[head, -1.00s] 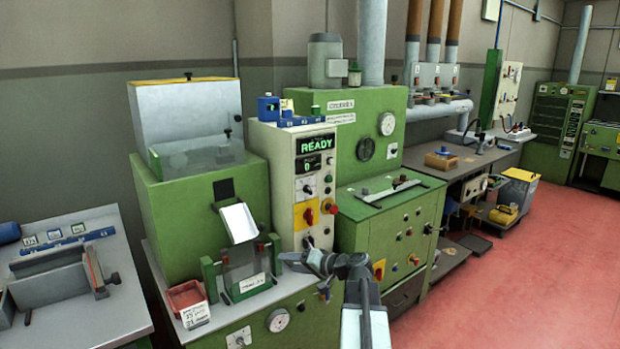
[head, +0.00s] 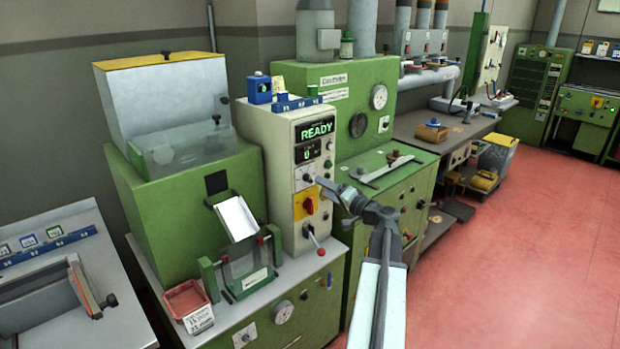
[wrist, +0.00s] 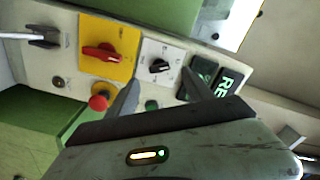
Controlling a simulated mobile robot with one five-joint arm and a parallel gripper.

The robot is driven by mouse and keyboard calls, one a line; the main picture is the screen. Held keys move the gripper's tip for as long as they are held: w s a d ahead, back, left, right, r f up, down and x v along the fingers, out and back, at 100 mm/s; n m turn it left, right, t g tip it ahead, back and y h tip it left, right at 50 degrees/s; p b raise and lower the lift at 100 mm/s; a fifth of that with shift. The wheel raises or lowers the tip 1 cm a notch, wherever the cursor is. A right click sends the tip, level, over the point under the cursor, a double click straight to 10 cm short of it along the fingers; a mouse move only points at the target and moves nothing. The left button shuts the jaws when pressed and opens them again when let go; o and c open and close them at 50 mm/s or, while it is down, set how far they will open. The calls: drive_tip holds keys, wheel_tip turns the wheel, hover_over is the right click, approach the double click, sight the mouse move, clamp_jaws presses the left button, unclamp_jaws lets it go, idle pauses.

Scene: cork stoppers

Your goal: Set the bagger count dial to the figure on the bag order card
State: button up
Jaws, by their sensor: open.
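The bagger control panel (head: 321,213) is a cream box with a lit green READY display (head: 315,131). A smaller display (head: 308,151) below it shows a figure too blurred to read surely. The count dial is probably the black knob on a white plate (head: 307,178), also in the wrist view (wrist: 159,66). My gripper (head: 324,184) is open beside this dial; in the wrist view its fingertips (wrist: 158,90) spread either side of it, with no visible contact.
A red rotary switch on a yellow plate (wrist: 101,52) and a red mushroom button (wrist: 98,102) sit close by on the panel. A lever with a red knob (head: 320,251) sticks out below. A green machine (head: 380,206) stands right; red floor is open further right.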

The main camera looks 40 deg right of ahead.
sight(311, 179)
drive_tip(key=w, duration=0.7)
drive_tip(key=shift+w+d, duration=0.25)
drive_tip(key=shift+d, duration=0.1)
